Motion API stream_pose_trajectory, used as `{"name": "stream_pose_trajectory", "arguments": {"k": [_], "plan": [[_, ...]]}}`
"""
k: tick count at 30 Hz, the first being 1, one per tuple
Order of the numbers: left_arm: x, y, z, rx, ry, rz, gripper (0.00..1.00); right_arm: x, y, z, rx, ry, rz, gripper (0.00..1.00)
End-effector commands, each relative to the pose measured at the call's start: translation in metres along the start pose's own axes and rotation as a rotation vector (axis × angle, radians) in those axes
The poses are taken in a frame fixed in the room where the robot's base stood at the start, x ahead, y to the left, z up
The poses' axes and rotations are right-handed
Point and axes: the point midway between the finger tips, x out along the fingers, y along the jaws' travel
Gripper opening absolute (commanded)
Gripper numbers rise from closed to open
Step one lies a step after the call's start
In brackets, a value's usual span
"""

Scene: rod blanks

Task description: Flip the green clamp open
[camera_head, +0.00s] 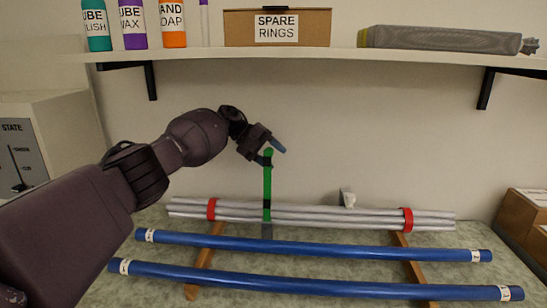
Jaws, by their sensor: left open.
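The green clamp (267,185) stands up as a narrow green bar at the middle of a bundle of grey rods (330,215). Its lower end meets the bundle, above a small grey block (267,231). My left gripper (272,155) is open at the clamp's upper end, with its fingers around or beside the green tip; I cannot tell if they touch it. My right gripper is not in view.
Red bands (212,209) wrap the bundle near both ends. Two blue rods (310,246) lie in front on wooden supports (205,262). A shelf (330,54) with bottles, a spare rings box (277,27) and a grey roll is above. Boxes (524,228) stand at right.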

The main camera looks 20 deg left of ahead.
Motion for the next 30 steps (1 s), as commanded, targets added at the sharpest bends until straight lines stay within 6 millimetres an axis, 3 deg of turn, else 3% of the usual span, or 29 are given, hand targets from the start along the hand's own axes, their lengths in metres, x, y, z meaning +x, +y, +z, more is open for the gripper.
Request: {"name": "stream_pose_trajectory", "arguments": {"k": [18,30], "plan": [[-0.091,0.002,0.001,-0.002,-0.001,0.001,0.54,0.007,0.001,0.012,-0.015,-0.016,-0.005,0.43],[-0.106,0.000,0.000,0.000,0.000,0.000,0.54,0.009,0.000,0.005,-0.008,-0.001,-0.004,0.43]]}}
